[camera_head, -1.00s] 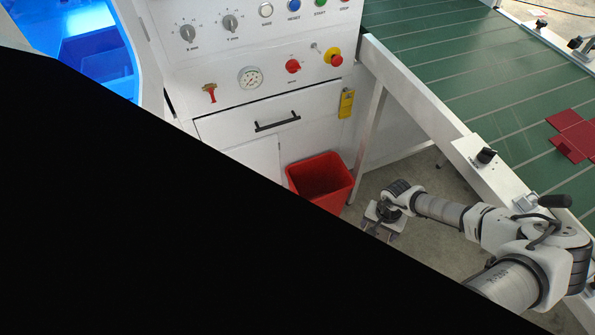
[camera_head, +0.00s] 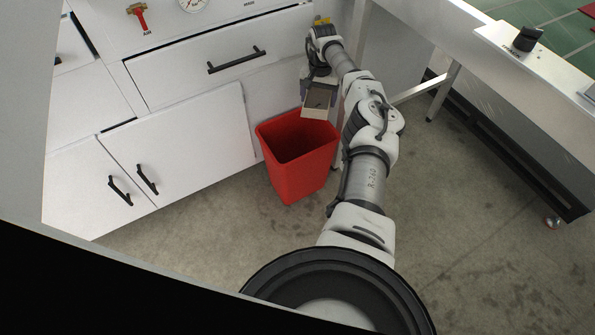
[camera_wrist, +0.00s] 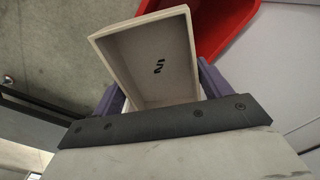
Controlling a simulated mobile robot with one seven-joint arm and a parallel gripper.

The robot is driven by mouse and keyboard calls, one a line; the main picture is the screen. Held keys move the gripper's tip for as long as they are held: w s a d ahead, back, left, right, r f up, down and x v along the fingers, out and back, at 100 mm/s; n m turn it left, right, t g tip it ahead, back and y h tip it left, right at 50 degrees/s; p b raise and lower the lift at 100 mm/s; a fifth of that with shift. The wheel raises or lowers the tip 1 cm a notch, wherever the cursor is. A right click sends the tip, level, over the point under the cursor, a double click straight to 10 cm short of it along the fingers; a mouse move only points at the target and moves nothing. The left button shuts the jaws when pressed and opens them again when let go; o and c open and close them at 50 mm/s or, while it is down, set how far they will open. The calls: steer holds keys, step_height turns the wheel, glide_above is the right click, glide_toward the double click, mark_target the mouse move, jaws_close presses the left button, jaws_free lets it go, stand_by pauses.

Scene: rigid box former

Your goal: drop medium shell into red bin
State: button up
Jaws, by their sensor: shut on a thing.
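The medium shell (camera_head: 319,98) is a small open box, beige outside and grey inside, with a dark mark on its inner face. My gripper (camera_head: 318,82) is shut on it and holds it up near the back right rim of the red bin (camera_head: 296,172). In the wrist view the shell (camera_wrist: 150,62) sits between the two purple fingers, its open side facing the camera. The red bin (camera_wrist: 222,28) shows just beyond it at the top right. The bin stands upright on the floor, and the part of its inside that I see looks empty.
A white cabinet (camera_head: 185,140) with black handles stands behind and left of the bin. A white conveyor frame leg (camera_head: 444,92) stands to the right. The concrete floor (camera_head: 450,215) on the right is clear. A black area covers the head view's lower left.

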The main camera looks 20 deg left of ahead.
steer(key=a+f+b, duration=0.1)
steer(key=a+b, duration=0.1)
steer(key=a+f+b, duration=0.1)
steer(key=f, duration=0.1)
steer(key=shift+a+f+b, duration=0.2)
steer(key=shift+a+b, duration=0.15)
steer(key=shift+b, duration=0.05)
step_height(320, 180, down, 6)
steer(key=a+b, duration=0.1)
steer(key=b, duration=0.4)
steer(key=shift+s+f, duration=0.25)
steer(key=shift+s, duration=0.05)
steer(key=o, duration=1)
step_height(320, 180, up, 14)
steer(key=shift+f+p, duration=0.1)
steer(key=shift+p, duration=1)
